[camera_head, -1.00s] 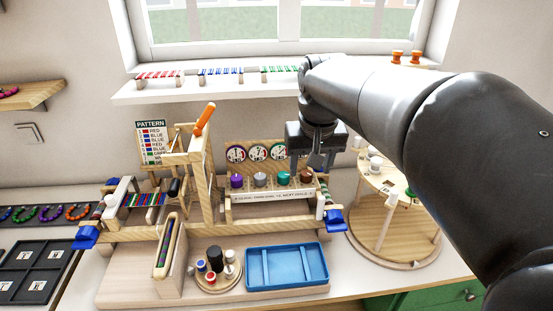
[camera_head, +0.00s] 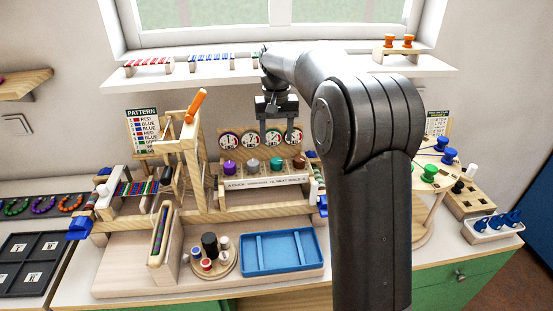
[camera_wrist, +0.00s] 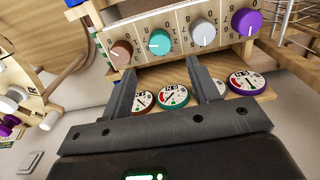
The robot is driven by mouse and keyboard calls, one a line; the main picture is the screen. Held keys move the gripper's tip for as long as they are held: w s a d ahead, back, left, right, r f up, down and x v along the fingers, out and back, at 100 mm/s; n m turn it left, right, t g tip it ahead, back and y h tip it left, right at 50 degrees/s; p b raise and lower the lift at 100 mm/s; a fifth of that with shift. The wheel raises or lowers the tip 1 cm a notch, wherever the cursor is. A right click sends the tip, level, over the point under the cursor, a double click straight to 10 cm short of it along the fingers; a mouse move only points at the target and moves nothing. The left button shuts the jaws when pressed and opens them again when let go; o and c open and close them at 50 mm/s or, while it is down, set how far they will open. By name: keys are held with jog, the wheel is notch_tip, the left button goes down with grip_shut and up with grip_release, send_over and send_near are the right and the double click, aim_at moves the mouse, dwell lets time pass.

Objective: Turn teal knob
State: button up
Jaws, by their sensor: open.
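The teal knob (camera_head: 276,164) stands on the wooden knob panel, between a grey knob (camera_head: 254,166) and a brown knob (camera_head: 299,161). A purple knob (camera_head: 229,168) is at the left end. My gripper (camera_head: 276,135) hangs above the teal knob, fingers pointing down, open and empty. In the wrist view the teal knob (camera_wrist: 159,42) shows beyond and between the fingertips (camera_wrist: 160,72), apart from both. Its white pointer mark faces left there. A dial with a teal rim (camera_wrist: 174,97) shows between the fingers.
A row of round dials (camera_head: 250,140) stands just behind the knobs, close to my fingers. An upright wooden frame with an orange handle (camera_head: 196,103) rises to the left. A blue tray (camera_head: 284,252) lies in front. A window shelf (camera_head: 440,72) runs behind.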

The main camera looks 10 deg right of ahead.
aim_at(277, 161)
notch_tip(277, 161, down, 9)
jog(key=shift+f, duration=0.1)
dwell(0.4)
jog(key=c, duration=1)
jog(key=shift+o, duration=0.2)
jog(key=shift+n, duration=0.3)
jog(key=shift+n, duration=3.1)
jog(key=o, duration=1)
jog(key=shift+c, duration=0.2)
